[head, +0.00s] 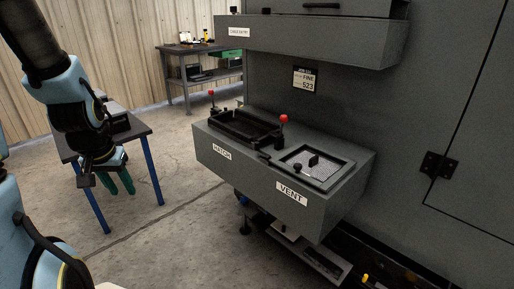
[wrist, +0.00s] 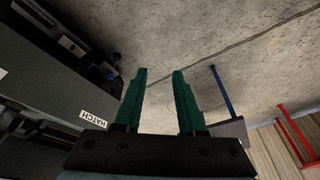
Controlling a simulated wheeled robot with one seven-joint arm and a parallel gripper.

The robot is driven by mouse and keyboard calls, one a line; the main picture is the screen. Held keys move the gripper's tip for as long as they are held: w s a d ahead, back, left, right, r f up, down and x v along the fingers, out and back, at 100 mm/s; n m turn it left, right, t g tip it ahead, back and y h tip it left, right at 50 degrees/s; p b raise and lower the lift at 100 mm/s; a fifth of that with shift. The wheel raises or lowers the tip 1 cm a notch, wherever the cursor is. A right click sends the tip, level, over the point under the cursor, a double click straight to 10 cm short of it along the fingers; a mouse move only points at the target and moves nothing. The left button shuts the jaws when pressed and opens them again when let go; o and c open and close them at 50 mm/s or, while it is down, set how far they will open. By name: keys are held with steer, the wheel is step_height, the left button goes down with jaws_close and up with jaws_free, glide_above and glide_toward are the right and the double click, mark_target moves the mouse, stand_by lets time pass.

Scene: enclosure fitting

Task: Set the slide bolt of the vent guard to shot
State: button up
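The vent guard (head: 322,176) is a light mesh panel in a dark frame, on top of the grey box at the right, above the VENT label (head: 291,193). An upright black handle (head: 313,160) stands on it. A small black knob (head: 297,167) sits at its near edge; it looks like the slide bolt, but its position is too small to tell. My gripper (head: 119,183) hangs at the left, well away from the box and in front of a small table. In the wrist view, its two green fingers (wrist: 158,74) are apart with nothing between them.
A black hatch frame (head: 240,124) with red-knobbed levers (head: 284,118) lies left of the vent guard. An upper grey housing (head: 310,40) overhangs behind. A blue-legged table (head: 150,145) stands by my gripper. Open concrete floor lies between it and the box.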

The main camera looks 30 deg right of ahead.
steer(key=shift+o, duration=0.6)
steer(key=w+d+f+m+t+h, duration=0.1)
steer(key=w+d+f+m+h, duration=0.1)
steer(key=d+f, duration=0.3)
steer(key=w+d+m, duration=0.1)
steer(key=d, duration=0.1)
steer(key=shift+w+d+f+m, duration=0.4)
steer(key=m+t+h+b, duration=0.2)
steer(key=m+t+h, duration=0.2)
steer(key=h, duration=0.9)
glide_toward(257, 150)
steer(key=r, duration=0.2)
steer(key=p+x, duration=0.1)
steer(key=x, duration=0.4)
steer(key=p+x, duration=0.1)
steer(key=x, duration=0.4)
steer(key=shift+w+d+f+p, duration=0.1)
steer(key=shift+w+d+p, duration=0.1)
steer(key=shift+w+p, duration=0.2)
jaws_close()
